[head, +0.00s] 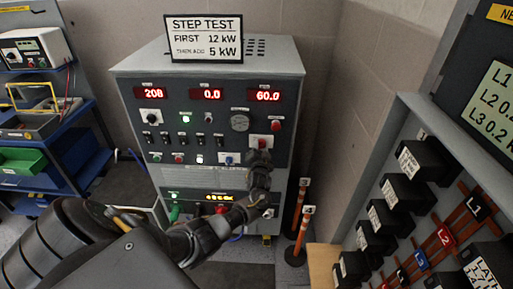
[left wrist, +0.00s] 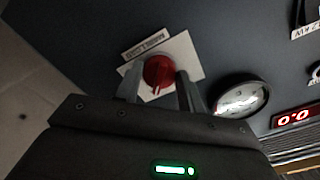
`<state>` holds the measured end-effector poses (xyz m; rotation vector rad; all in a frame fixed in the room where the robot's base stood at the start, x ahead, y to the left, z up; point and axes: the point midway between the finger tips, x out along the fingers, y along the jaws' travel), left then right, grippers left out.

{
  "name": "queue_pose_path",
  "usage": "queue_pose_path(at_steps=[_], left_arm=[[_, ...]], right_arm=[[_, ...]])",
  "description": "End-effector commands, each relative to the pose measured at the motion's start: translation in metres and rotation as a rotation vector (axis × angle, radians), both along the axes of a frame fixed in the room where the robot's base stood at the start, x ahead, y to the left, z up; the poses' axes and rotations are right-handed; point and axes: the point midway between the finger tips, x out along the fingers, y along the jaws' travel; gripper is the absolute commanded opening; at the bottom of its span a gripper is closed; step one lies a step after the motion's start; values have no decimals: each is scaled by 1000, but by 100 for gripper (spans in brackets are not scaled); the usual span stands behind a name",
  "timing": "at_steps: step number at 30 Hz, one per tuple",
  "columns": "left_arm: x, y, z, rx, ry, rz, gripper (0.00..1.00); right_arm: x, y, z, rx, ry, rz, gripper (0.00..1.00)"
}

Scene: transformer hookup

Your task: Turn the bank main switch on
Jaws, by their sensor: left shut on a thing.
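The bank main switch appears to be the red rotary knob (head: 262,142) on a white plate, on the right of the grey cabinet's panel. In the left wrist view the red knob (left wrist: 158,71) sits on its tilted white plate, with a small label beside it that is too blurred to read surely. My left gripper (head: 260,153) reaches up to it from below. In the left wrist view the gripper's two fingers (left wrist: 159,88) stand on either side of the knob, shut on it. My right gripper does not show.
The grey cabinet (head: 293,67) carries red displays reading 208, 0.0 and 60.0, a round gauge (head: 240,123) and several small switches. A step test sign (head: 204,38) stands on top. Orange-striped posts (head: 300,232) stand at lower right. A blue shelf (head: 72,165) is left.

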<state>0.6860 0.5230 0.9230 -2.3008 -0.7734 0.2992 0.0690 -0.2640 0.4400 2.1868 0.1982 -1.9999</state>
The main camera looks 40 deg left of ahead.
Motion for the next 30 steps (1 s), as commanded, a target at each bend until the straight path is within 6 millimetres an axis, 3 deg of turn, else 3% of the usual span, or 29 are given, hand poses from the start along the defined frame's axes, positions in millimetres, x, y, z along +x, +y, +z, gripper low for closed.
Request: queue_pose_path(at_steps=[20,21,24,26,30], left_arm=[[-3,6,-1,53,42,13,16],[-3,6,-1,53,42,13,40],[-2,5,-1,51,41,11,53],[-1,3,-1,52,41,8,59],[0,0,0,52,39,3,59]], right_arm=[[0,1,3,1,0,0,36],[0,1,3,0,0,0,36],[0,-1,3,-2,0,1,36],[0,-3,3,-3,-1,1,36],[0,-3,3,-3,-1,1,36]])
